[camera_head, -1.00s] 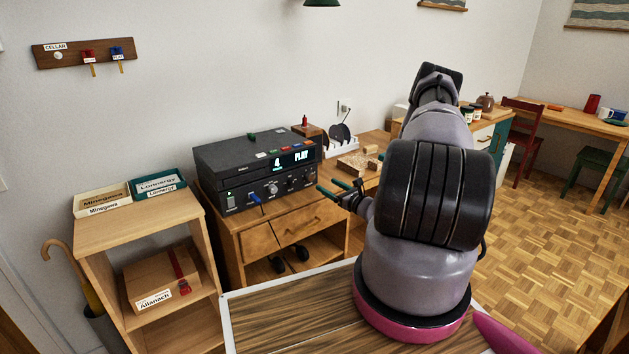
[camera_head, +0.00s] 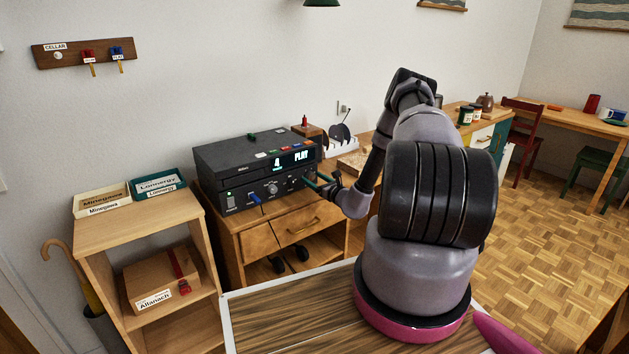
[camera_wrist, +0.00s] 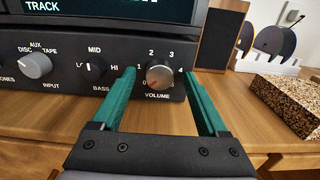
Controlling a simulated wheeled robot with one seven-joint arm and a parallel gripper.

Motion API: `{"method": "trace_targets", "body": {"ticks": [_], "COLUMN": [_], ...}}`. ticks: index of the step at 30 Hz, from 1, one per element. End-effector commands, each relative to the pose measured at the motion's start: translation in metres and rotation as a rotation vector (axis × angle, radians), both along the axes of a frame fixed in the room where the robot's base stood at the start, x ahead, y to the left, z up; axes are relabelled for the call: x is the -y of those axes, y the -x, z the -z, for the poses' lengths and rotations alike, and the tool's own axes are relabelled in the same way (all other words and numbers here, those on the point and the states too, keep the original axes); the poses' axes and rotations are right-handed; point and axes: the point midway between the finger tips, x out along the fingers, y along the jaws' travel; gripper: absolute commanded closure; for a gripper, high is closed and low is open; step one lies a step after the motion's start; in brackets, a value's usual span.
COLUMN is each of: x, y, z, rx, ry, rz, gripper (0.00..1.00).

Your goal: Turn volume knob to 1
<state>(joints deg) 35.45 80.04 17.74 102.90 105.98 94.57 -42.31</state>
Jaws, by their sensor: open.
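The silver volume knob (camera_wrist: 159,75) is on the front of the black stereo unit (camera_head: 225,159). In the wrist view, the numbers 0 to 4 ring it and VOLUME is printed below. A reddish mark shows at its lower left, near the 0; the exact pointer angle is hard to read. My gripper (camera_wrist: 160,72) is open, with one green finger on each side of the knob and visible gaps to it. In the head view, my gripper (camera_head: 314,180) is at the right end of the stereo's front and the volume knob is not clear there.
The input knob (camera_wrist: 36,65) and bass knob (camera_wrist: 94,74) sit left of the volume knob. A small wooden speaker (camera_wrist: 222,36) and a speckled block (camera_wrist: 287,103) are to the right. The stereo stands on a wooden cabinet (camera_head: 262,241).

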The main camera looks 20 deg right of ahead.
Motion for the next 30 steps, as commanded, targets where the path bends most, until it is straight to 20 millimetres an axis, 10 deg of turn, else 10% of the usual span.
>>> {"method": "trace_targets", "body": {"ticks": [6,12,30], "x": [0.0000,0.0001,0.0004], "y": [0.0001,0.0003,0.0006], "z": [0.0002,0.0002,0.0005], "rx": [0.000,-0.001,-0.053], "ry": [0.000,0.000,-0.194], "rz": [0.000,0.000,0.001], "gripper": [0.27,1.00,1.00]}}
